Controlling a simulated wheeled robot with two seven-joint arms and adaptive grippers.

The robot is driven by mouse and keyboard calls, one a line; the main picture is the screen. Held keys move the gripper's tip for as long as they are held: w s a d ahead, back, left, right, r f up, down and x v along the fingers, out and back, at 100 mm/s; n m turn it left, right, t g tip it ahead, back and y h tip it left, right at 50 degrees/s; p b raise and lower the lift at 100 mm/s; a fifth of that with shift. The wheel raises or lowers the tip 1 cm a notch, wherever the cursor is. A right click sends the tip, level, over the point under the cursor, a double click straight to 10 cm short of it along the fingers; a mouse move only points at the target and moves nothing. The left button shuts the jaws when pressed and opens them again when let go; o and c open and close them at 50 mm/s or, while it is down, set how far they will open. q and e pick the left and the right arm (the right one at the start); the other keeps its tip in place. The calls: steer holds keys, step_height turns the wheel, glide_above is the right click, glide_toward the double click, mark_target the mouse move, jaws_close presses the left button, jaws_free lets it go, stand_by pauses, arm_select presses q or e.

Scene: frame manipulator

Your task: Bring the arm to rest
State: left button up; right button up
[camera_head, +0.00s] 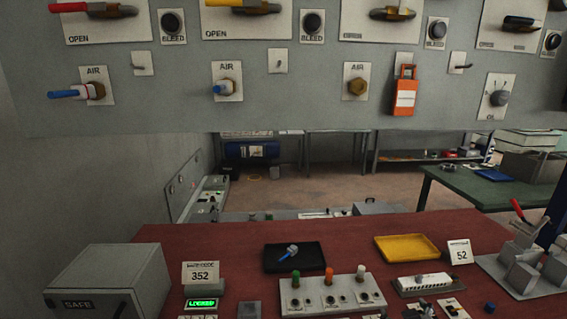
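Neither of my grippers shows in the head view, and I see no arm for certain. A grey wall panel (320,110) hangs across the top with valves and AIR fittings. One AIR fitting has a blue plug at the left (65,94), the next also has a blue plug (222,88). The third AIR fitting (356,87) is bare brass. An orange lockout tag (404,97) hangs on the panel to its right. Below, a red table (345,232) carries a black tray (268,262) with a small blue-and-grey fitting (289,251) in it.
A button box (330,295), a yellow tray (407,248) and a clamp-like fixture with a red handle (520,265) stand further right.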

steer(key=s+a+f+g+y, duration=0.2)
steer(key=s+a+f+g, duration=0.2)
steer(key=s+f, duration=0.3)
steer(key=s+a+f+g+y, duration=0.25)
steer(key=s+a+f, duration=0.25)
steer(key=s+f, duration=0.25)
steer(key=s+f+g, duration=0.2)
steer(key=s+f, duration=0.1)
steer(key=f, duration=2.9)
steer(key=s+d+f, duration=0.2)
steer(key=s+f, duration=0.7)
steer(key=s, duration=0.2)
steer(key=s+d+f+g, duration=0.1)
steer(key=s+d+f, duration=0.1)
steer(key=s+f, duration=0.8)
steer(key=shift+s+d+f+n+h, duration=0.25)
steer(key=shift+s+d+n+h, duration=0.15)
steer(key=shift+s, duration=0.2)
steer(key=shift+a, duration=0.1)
